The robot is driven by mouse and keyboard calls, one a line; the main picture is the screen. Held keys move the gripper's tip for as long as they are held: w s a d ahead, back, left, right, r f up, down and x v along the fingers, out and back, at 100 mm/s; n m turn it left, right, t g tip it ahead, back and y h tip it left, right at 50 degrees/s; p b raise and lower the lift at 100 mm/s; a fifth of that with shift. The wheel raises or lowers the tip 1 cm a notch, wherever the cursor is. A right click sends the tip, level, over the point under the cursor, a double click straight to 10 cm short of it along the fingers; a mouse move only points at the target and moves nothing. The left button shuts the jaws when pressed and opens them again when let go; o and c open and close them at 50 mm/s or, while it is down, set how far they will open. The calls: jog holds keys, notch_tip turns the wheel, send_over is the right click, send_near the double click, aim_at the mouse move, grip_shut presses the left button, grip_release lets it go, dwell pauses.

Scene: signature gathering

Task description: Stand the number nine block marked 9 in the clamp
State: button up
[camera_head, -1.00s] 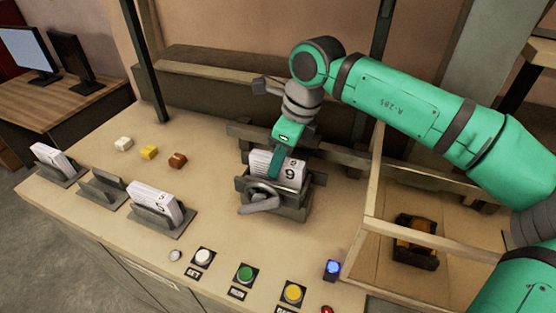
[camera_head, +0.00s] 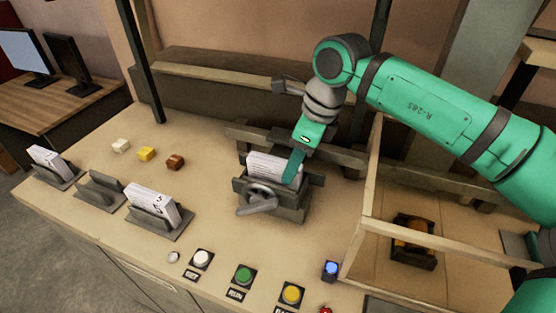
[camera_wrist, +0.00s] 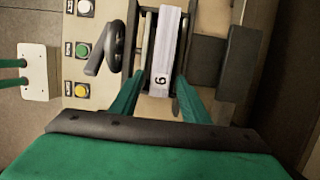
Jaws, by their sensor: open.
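The white block marked 9 (camera_wrist: 165,60) stands in the grey clamp (camera_head: 262,200), between its jaws, below my gripper. In the head view the block (camera_head: 270,165) shows its lined face above the clamp, and my finger covers its right end. My gripper (camera_wrist: 155,92) is open, with one green finger on each side of the block's near end in the wrist view. I cannot tell whether the fingers touch it. In the head view my gripper (camera_head: 292,170) is at the block's right end. The clamp's handle (camera_wrist: 103,50) is on its front side.
Two white blocks stand in the left holder (camera_head: 50,162) and the front holder (camera_head: 155,205); the holder (camera_head: 100,190) between them is empty. White, yellow and brown pieces (camera_head: 146,154) lie behind. Buttons (camera_head: 244,275) line the front edge. A wooden-railed bay (camera_head: 400,230) is at right.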

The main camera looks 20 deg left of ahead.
jog(key=d, duration=0.8)
jog(key=shift+s, duration=0.15)
